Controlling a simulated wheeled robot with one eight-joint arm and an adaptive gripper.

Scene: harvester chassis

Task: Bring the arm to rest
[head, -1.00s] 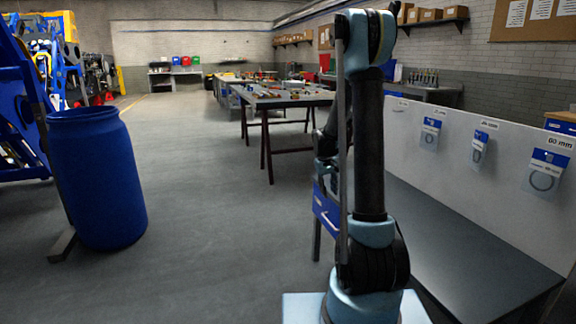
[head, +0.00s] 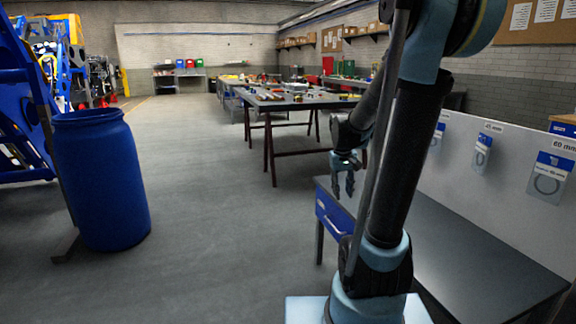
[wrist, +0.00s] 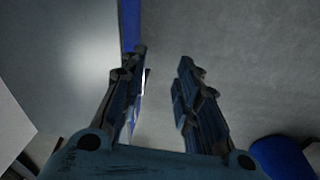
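My arm stands on its light blue base at the right of the head view, with its upper part leaning to the right. The gripper is open and holds nothing.
A blue drawer (head: 334,222) is under the bench's left end. A white panel with hanging packets (head: 548,178) backs the bench. A blue barrel (head: 100,180) stands at left. A long table (head: 290,102) with parts is farther back. The middle floor is clear.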

